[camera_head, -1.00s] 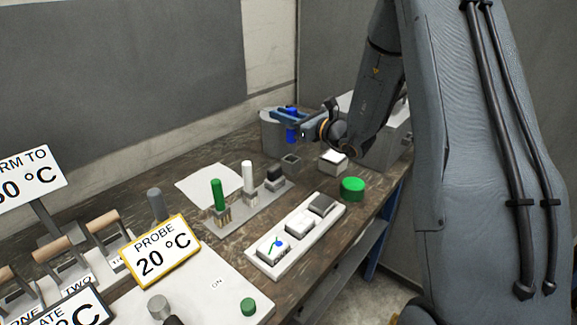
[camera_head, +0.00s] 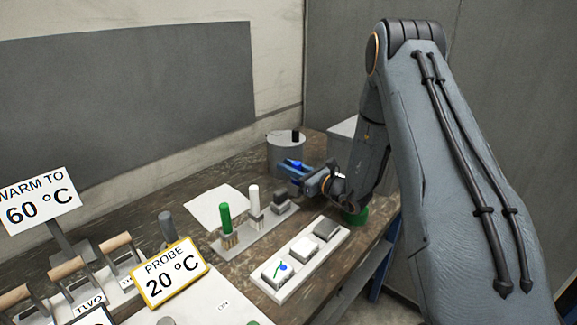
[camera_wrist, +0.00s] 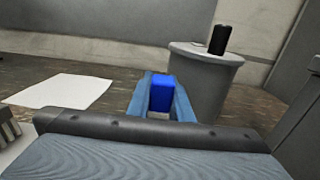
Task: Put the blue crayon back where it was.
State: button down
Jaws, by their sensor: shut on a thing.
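My gripper (camera_head: 288,167) is shut on the blue crayon (camera_wrist: 161,92), which stands roughly upright between the blue fingers in the wrist view.
A grey drum (camera_head: 284,158) with a black cylinder (camera_head: 296,136) on top stands behind the gripper. A white sheet (camera_head: 214,199) lies left of the rack. A white tray (camera_head: 262,288) with several tiles lies in front.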

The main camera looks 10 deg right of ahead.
jog(key=shift+f, duration=0.1)
jog(key=c, duration=1.6)
grip_release()
jog(key=shift+s+d, duration=0.1)
jog(key=b+v, duration=0.3)
jog(key=v, duration=0.8)
jog(key=shift+s, duration=0.1)
jog(key=shift+s+d, duration=0.2)
jog(key=shift+s, duration=0.05)
